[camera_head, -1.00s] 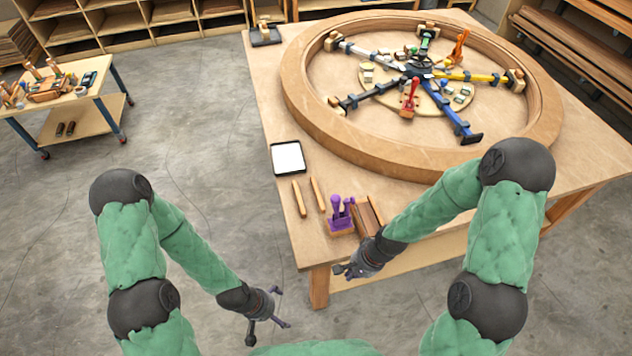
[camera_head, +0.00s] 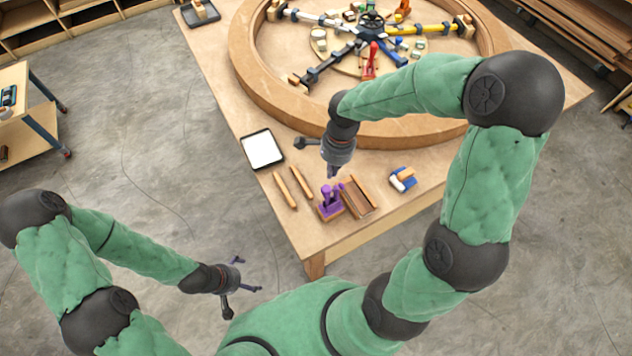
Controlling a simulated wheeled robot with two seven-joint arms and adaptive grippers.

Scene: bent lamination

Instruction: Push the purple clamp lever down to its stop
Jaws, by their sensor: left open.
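The purple clamp (camera_head: 327,203) stands on a small wooden block near the front corner of the table. Its purple lever shows as upright parts just below my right gripper. My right gripper (camera_head: 334,174) points down from above, its tips close over the clamp; whether they touch the lever, and whether they are open or shut, I cannot tell. My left gripper (camera_head: 247,274) is open and empty, over the floor left of the table's front corner.
Beside the clamp lie a wooden grooved piece (camera_head: 357,198) and two wooden sticks (camera_head: 293,187). A white-topped tablet (camera_head: 262,149) lies at the table's left edge. A blue and wooden item (camera_head: 403,179) is to the right. The large wooden ring (camera_head: 262,85) fills the table behind.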

